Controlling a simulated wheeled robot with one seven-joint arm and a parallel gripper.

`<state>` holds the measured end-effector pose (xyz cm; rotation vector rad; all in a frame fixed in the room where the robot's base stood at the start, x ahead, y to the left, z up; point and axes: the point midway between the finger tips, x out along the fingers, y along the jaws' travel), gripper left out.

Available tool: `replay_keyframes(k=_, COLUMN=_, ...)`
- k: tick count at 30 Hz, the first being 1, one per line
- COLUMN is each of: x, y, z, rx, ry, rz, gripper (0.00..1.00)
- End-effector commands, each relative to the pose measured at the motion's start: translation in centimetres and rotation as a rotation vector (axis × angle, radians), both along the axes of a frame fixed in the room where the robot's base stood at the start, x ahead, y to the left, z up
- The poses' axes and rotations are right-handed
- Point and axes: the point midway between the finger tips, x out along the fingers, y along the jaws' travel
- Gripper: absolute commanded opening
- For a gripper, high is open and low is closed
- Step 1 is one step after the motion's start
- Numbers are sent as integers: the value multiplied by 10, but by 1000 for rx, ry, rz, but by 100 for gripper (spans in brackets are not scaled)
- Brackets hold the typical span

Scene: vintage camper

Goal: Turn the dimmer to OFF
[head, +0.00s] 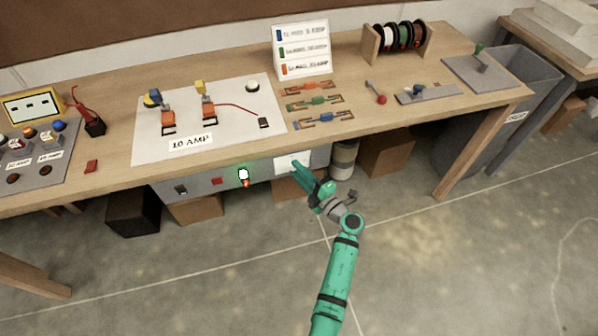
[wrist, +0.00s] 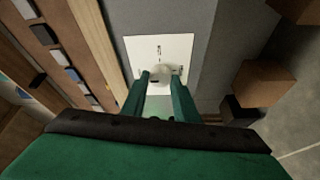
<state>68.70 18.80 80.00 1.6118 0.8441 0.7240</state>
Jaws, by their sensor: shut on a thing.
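The dimmer is a round pale knob (wrist: 162,73) on a square white plate (wrist: 147,47). The plate (head: 283,159) is on the grey front panel under the bench edge in the head view. My green gripper (head: 298,168) reaches up to the plate from the lower right. In the wrist view, my gripper (wrist: 161,78) has one finger on each side of the knob and is shut on it. A small dark mark shows on the plate above the knob. The plate's lettering and the knob's exact setting are too small to read. The fingers hide part of the knob.
A lit lamp (head: 243,174), a red button (head: 217,181) and a dark switch (head: 181,189) sit left on the panel. The wooden bench (head: 350,136) overhangs the panel. Cardboard boxes (head: 387,150) stand beneath. The floor in front is open.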

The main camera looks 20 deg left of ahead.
Motion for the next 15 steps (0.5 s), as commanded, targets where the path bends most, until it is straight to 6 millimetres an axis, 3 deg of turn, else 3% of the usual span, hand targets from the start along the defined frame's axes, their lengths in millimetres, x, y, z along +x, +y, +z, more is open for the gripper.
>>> replay_keyframes(k=10, x=0, y=1, z=-2, rx=-6, ry=2, rz=-2, gripper=5)
replay_keyframes(k=11, x=0, y=1, z=-2, rx=-6, ry=2, rz=-1, gripper=29)
replay_keyframes(k=12, x=0, y=1, z=-2, rx=-6, ry=2, rz=-1, gripper=39)
replay_keyframes(k=13, x=0, y=1, z=-2, rx=-5, ry=1, rz=-1, gripper=45)
replay_keyframes(k=15, x=0, y=1, z=-2, rx=-5, ry=1, rz=0, gripper=45)
